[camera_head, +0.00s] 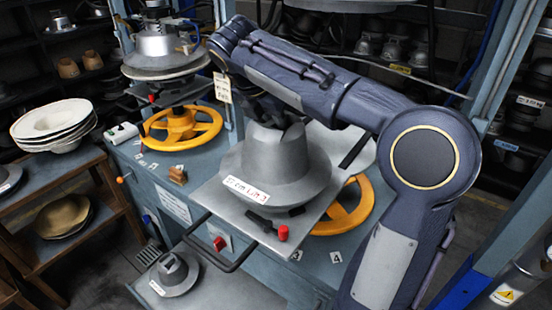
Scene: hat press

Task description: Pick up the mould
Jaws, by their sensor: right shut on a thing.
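The mould (275,158) is a grey metal hat shape with a wide brim and a white label with red marks on its front edge. It is at or just above the flat grey press plate (212,192); I cannot tell if it touches. My right gripper (275,115) comes down onto the crown from above, its arm reaching in from the right. It is shut on the top of the mould, and its fingertips are partly hidden by the arm and the crown. My left gripper is not in view.
A yellow handwheel (182,129) stands left, another (344,208) below the plate. A smaller grey mould (174,273) sits on a low shelf. White hat forms (52,122) are stacked on a wooden rack at left. An upper press head (165,50) stands behind left.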

